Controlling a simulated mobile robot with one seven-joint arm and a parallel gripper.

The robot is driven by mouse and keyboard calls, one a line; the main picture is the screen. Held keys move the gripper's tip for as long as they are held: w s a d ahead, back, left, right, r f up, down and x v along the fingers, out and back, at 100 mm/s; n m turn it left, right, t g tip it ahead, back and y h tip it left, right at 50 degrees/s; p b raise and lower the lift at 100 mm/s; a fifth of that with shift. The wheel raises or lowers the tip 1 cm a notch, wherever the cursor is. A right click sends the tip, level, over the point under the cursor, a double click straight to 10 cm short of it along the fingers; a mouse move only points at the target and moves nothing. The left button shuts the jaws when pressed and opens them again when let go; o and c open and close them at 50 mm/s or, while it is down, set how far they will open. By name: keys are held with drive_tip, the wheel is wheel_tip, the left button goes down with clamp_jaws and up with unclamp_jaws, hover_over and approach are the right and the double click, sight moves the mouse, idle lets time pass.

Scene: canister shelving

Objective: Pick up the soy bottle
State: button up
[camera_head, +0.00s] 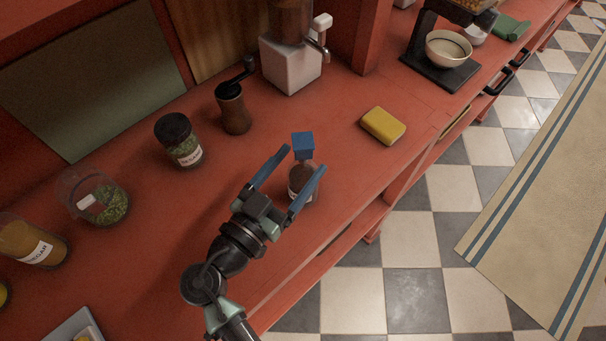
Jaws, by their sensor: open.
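The soy bottle (301,178) appears to be the small dark brown bottle with a blue cap (303,145) standing upright on the red counter, near its front edge. Its label is mostly hidden, so I cannot read it. My gripper (302,161) is open, with its two blue fingers on either side of the bottle in this view. The right finger covers part of the bottle's body. I cannot tell whether either finger touches it.
A yellow sponge (383,126) lies to the right on the counter (335,190). A brown pepper mill (234,108), an oregano jar (179,140) and a glass jar of green contents (93,196) stand to the left. A white grinder (291,64) stands behind.

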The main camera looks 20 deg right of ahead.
drive_tip(key=p+x, duration=0.2)
drive_tip(key=x, duration=0.3)
drive_tip(key=shift+p, duration=0.3)
drive_tip(key=shift+w+d+f, duration=0.15)
drive_tip(key=shift+w, duration=0.05)
clamp_jaws()
idle(0.9)
